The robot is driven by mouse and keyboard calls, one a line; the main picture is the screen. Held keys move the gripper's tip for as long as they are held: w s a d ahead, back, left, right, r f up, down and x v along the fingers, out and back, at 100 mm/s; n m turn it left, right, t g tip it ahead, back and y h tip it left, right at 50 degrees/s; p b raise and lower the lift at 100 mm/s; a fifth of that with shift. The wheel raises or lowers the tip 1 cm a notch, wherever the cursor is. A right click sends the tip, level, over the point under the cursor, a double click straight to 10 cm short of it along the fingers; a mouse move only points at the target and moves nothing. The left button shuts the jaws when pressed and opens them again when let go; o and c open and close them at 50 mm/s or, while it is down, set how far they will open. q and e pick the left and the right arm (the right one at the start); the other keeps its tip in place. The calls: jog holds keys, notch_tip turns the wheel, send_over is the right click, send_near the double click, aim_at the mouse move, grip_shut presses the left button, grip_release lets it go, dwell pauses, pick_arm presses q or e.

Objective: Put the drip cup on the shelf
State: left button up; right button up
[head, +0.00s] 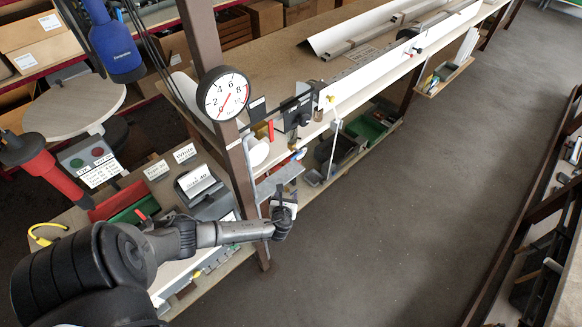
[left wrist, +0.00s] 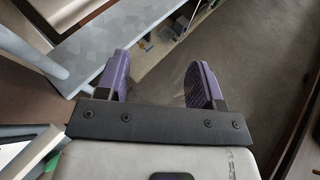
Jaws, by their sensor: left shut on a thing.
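My left gripper (head: 284,222) reaches in from the left, beside the brown post. It is shut on the drip cup (head: 288,205), a small pale thing mostly hidden by the fingers. In the left wrist view the purple fingers of my left gripper (left wrist: 160,78) stand well apart, and the cup between them is hard to make out and looks see-through. A small grey metal shelf (head: 277,180) sits at the post, just above and behind the gripper. In the wrist view a mottled grey metal sheet, likely this shelf (left wrist: 110,45), lies left of and beyond the fingers. My right gripper is not in view.
The brown post (head: 236,165) with a round pressure gauge (head: 223,93) stands close to the left arm. A long workbench (head: 275,50) runs to the back right. A labelled bench (head: 165,185) lies left. The grey floor (head: 400,210) right of the gripper is clear.

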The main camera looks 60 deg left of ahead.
pick_arm(q)
jog(key=w+a+b, duration=0.2)
jog(key=a, duration=0.1)
jog(key=w+a+b, duration=0.5)
jog(key=w+a, duration=0.1)
jog(key=shift+a, duration=0.4)
jog(key=w+a+b, duration=0.1)
jog(key=a+b, duration=0.1)
jog(key=b, duration=0.1)
jog(key=w+a+b, duration=0.1)
jog(key=shift+w+a+f, duration=0.2)
jog(key=shift+w+f, duration=0.05)
jog(key=shift+w, duration=0.1)
jog(key=shift+w+a+f+b, duration=0.1)
jog(key=shift+f+b, duration=0.3)
jog(key=shift+b, duration=0.35)
jog(key=shift+f, duration=0.15)
